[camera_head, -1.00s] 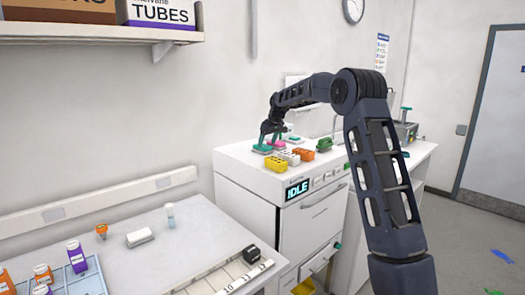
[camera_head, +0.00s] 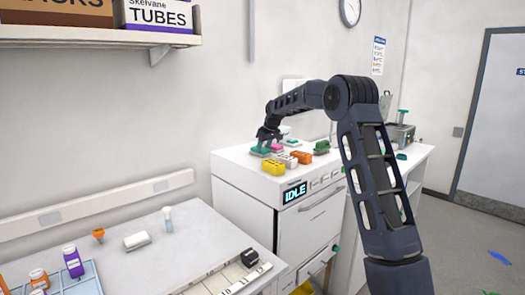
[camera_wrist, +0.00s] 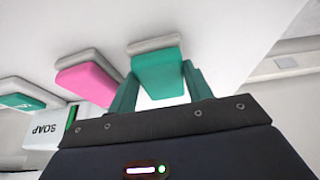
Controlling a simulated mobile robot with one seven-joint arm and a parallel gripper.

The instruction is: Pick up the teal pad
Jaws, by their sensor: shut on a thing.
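The teal pad (camera_wrist: 157,72) is a teal block with a grey-white layer along one side. In the wrist view it sits between the two teal fingers of my gripper (camera_wrist: 161,86), which is shut on it. In the head view the teal pad (camera_head: 260,150) is small, under my gripper (camera_head: 267,142) at the back left of the white cabinet top. I cannot tell whether it touches the surface. A pink pad (camera_wrist: 86,80) lies beside it, apart from the fingers. A second teal pad (camera_wrist: 20,101) lies farther left.
A white block marked SOAP (camera_wrist: 53,122) is near the pads in the wrist view. Yellow (camera_head: 273,167) and orange (camera_head: 302,157) blocks and a green item (camera_head: 322,147) stand on the cabinet (camera_head: 235,163). The wall is close behind.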

